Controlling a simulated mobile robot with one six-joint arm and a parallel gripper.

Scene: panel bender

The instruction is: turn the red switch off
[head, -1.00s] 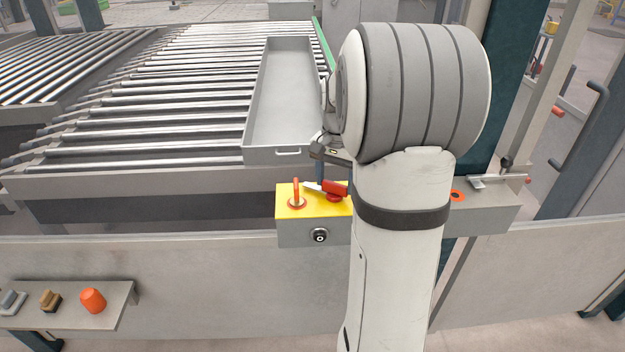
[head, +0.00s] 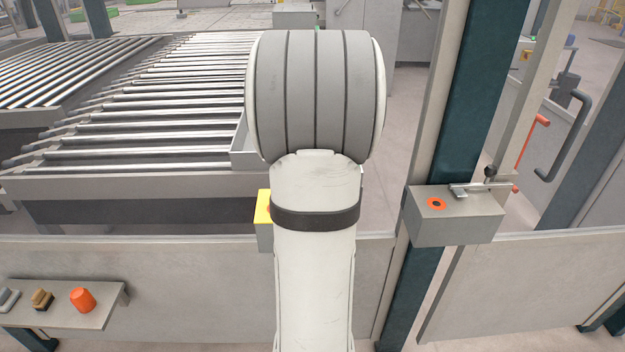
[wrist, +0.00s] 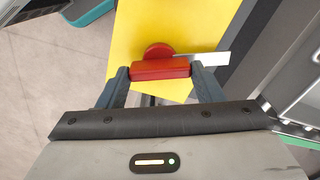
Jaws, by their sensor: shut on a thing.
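The red switch (wrist: 160,69) shows in the wrist view as a red bar across a round red base on a yellow box top (wrist: 185,25). My gripper (wrist: 161,75) is shut on the red bar, with one dark finger at each end of it. A pale flat strip (wrist: 212,59) sticks out to the right beside the bar. In the head view my arm hides the gripper and the switch; only the left edge of the yellow-topped box (head: 264,208) shows.
A grey box with an orange-ringed button (head: 437,203) stands right of my arm by a dark post (head: 462,110). A shelf with an orange knob (head: 82,300) is at lower left. The roller conveyor (head: 150,120) lies behind; my arm mostly hides a grey tray (head: 240,150) there.

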